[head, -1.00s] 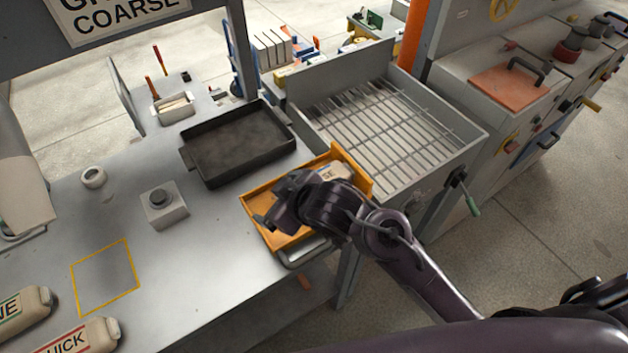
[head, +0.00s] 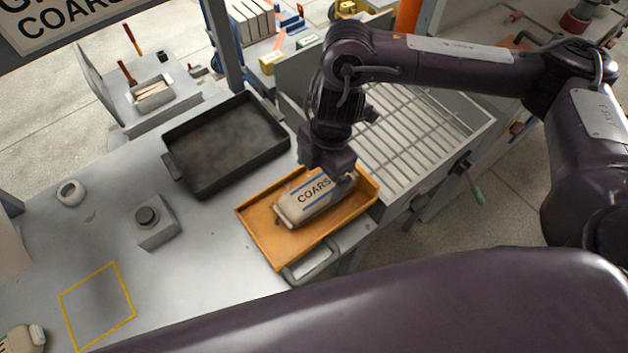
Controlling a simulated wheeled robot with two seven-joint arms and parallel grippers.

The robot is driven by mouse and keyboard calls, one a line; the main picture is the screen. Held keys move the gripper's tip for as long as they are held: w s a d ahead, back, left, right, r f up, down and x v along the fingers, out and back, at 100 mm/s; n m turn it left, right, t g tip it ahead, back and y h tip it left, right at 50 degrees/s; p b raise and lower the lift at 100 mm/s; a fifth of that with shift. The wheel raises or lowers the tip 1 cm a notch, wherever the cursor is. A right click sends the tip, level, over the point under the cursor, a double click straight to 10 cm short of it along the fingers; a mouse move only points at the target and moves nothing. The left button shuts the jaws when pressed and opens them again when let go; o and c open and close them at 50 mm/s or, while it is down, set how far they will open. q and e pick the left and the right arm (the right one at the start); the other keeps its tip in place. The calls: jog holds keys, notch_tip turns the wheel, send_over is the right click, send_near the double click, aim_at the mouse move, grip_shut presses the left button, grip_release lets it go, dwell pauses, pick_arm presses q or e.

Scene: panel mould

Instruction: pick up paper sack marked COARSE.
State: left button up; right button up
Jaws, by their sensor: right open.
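The paper sack marked COARSE (head: 304,203) is pale with blue stripes and dark lettering. It lies in the orange tray (head: 262,238) at the front right of the grey bench. My right gripper (head: 330,178) is open and points down just over the sack's upper right part. Its fingers are close to the sack; I cannot tell whether they touch it. The gripper hides the end of the lettering and part of the sack's far side. My left gripper is not in view.
A dark empty pan (head: 226,140) stands left of the orange tray. A slatted grate (head: 425,125) lies to the right. Another sack (head: 20,340) is at the lower left edge.

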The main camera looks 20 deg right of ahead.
aim_at(318, 188)
jog(key=shift+d, duration=0.5)
jog(key=shift+f, duration=0.25)
jog(key=shift+s+a+f, duration=0.15)
jog(key=shift+s+f, duration=0.05)
jog(key=shift+f, duration=0.6)
jog(key=shift+w+a+f, duration=0.1)
jog(key=shift+a+f, duration=0.1)
jog(key=shift+f, duration=0.65)
jog(key=shift+a+f, duration=0.15)
jog(key=shift+f, duration=0.75)
jog(key=shift+w+a+f, duration=0.1)
jog(key=shift+a+f, duration=0.1)
jog(key=shift+f, duration=0.65)
jog(key=shift+c, duration=0.3)
jog(key=c, duration=1.1)
